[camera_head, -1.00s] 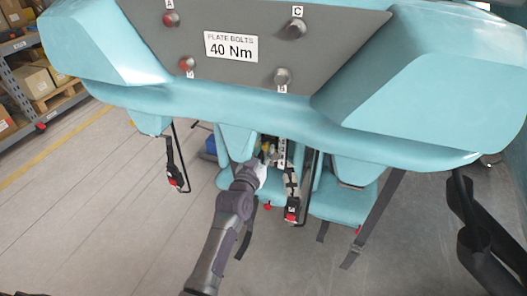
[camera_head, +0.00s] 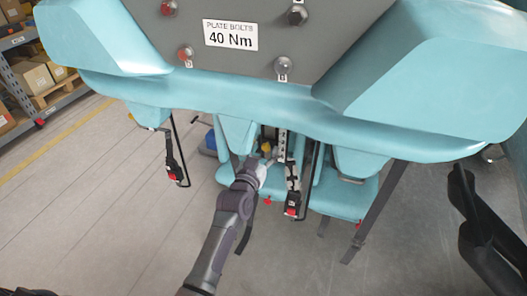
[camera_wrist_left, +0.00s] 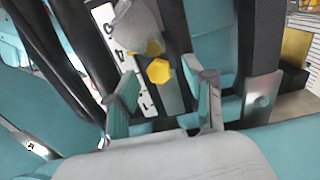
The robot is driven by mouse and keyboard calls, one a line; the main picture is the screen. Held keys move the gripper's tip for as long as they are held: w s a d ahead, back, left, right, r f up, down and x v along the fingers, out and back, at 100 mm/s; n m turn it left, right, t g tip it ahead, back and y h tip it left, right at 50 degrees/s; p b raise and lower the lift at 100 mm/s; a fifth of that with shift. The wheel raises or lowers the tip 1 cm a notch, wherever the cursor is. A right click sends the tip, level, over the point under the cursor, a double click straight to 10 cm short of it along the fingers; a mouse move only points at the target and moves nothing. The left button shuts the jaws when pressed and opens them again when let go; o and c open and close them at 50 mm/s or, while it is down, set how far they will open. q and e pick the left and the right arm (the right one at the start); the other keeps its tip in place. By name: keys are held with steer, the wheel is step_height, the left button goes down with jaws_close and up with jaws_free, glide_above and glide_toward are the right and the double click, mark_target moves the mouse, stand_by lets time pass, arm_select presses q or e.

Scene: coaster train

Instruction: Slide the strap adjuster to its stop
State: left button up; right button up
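The strap adjuster appears to be the grey piece (camera_wrist_left: 138,28) with yellow knobs (camera_wrist_left: 158,71) in the left wrist view. It lies on a dark strap beside a white numbered scale (camera_wrist_left: 105,20). In the head view its yellow part (camera_head: 266,148) shows small, just left of the scale (camera_head: 282,145). My left gripper (camera_head: 264,163) is at the adjuster, in front of the seat. In the left wrist view its two fingers (camera_wrist_left: 164,86) are spread, with the lower yellow knob between and just beyond the tips. I cannot tell whether they touch it. My right gripper does not show clearly.
A teal coaster car part with a grey plate and a "40 Nm" label (camera_head: 230,34) overhangs the work. Red-buttoned buckles (camera_head: 292,205) hang on either side of the arm. Shelves with boxes (camera_head: 38,75) stand far left. Open floor (camera_head: 90,210) lies left.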

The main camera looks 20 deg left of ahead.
arm_select(q)
steer(key=shift+s, duration=0.15)
steer(key=s, duration=1.1)
steer(key=shift+s+a, duration=0.25)
steer(key=shift+s, duration=0.15)
